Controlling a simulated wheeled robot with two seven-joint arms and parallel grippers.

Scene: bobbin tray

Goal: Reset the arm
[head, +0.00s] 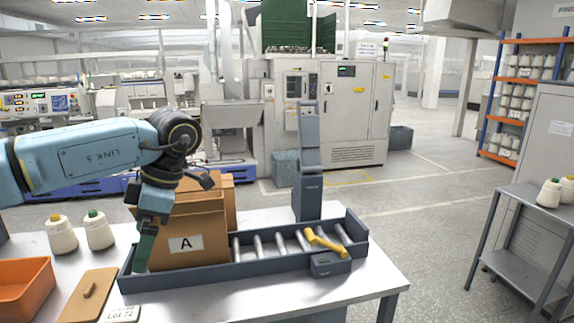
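My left arm comes in from the left and bends down at the wrist. My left gripper (144,250) points down at the left end of the dark roller tray (200,281), beside the left side of a brown box marked A (212,245). Its fingers overlap in this view, so their opening and any contact with the box or tray are unclear. The box stands in the left part of the tray, with more brown board behind it. A yellow handle (326,243) lies across the right part of the tray, over the rollers. My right gripper is not in view.
Two thread cones (61,237) (99,234) stand at the table's left, near an orange bin (22,287) and a wooden board with a knob (76,308). A grey post (308,170) rises behind the tray. The white table's front right (360,285) is clear.

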